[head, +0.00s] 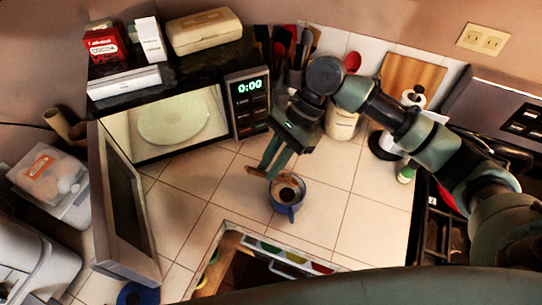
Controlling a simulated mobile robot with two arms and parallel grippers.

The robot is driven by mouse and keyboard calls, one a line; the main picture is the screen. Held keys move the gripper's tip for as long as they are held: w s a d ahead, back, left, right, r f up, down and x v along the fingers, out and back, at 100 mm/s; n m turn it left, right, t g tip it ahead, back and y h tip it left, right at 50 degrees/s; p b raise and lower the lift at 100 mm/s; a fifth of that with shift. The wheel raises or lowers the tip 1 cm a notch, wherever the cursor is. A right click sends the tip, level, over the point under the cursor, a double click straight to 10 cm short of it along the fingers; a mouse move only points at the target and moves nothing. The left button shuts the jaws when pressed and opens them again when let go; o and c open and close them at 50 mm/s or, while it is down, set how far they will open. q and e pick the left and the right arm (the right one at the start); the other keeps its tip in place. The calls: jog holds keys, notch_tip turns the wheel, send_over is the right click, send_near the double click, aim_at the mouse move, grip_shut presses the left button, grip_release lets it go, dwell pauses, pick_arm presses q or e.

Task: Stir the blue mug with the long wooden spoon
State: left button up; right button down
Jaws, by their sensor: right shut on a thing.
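The blue mug (287,210) stands upright on the tiled counter in the head view, with dark contents and its handle toward the front. My right gripper (270,170) is just behind and left of the mug, pointing down. It is shut on the wooden spoon (255,172), of which only short brown parts show beside the fingers. The spoon reaches toward the mug's rim; I cannot tell how far it goes inside. My left gripper is not in view.
A microwave (250,101) stands behind left with its door (124,205) wide open. An open drawer (230,242) lies in front of the mug. A utensil holder, a paper towel roll and a small green bottle (406,173) stand behind and right. The counter right of the mug is clear.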

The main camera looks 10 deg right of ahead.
jog(key=shift+f, duration=3.1)
